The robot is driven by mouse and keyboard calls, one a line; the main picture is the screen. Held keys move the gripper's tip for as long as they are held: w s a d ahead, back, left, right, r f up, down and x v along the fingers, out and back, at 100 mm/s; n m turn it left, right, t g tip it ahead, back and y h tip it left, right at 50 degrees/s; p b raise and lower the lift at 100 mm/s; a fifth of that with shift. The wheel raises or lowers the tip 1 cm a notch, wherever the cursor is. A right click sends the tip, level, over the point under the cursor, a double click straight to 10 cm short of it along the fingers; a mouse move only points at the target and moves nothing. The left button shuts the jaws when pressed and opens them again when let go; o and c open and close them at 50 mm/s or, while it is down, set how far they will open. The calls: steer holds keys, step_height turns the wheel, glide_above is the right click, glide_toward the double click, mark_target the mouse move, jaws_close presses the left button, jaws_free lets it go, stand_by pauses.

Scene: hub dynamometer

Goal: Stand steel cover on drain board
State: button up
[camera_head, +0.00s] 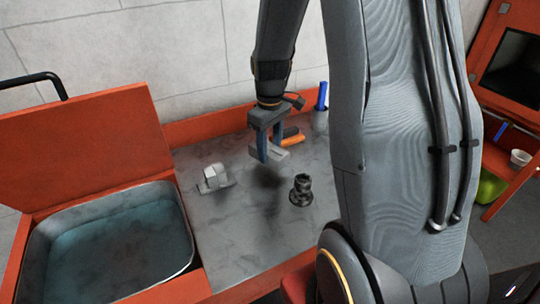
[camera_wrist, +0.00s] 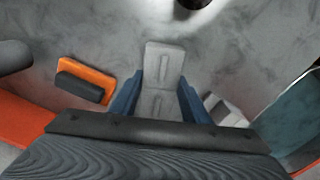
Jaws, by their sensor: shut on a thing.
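My gripper (camera_head: 266,156) is shut on a light grey plate (camera_head: 278,153), which I take to be the steel cover, and holds it above the worktop. In the wrist view the plate (camera_wrist: 165,58) has two slotted parts and sits between the blue fingers (camera_wrist: 156,92). A dark shadow lies on the worktop below it. The grey mottled worktop (camera_head: 235,235) beside the basin appears to be the drain board. A second grey angular piece (camera_head: 214,179) lies on it to the left of my gripper; it also shows in the wrist view (camera_wrist: 226,112).
A dark stepped round part (camera_head: 301,190) stands right of centre on the worktop. An orange block with a dark top (camera_head: 292,137) and a cup with a blue-handled item (camera_head: 320,116) are at the back. A water-filled basin (camera_head: 188,262) with a raised orange lid (camera_head: 85,150) is left.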

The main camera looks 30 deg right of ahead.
mark_target(270, 147)
steer(key=shift+f+p, duration=0.3)
steer(key=shift+f, duration=1.3)
steer(key=shift+f, duration=0.15)
steer(key=o, duration=1.4)
steer(key=shift+c, duration=0.2)
step_height(270, 147, up, 12)
steer(key=b, duration=0.3)
steer(key=s+a+f+m+t, duration=0.1)
steer(key=s+a+f+m, duration=0.3)
steer(key=s+a, duration=0.6)
steer(key=s+f, duration=0.1)
steer(key=s, duration=0.1)
steer(key=shift+s+a+f, duration=0.2)
steer(key=shift+s+f, duration=0.1)
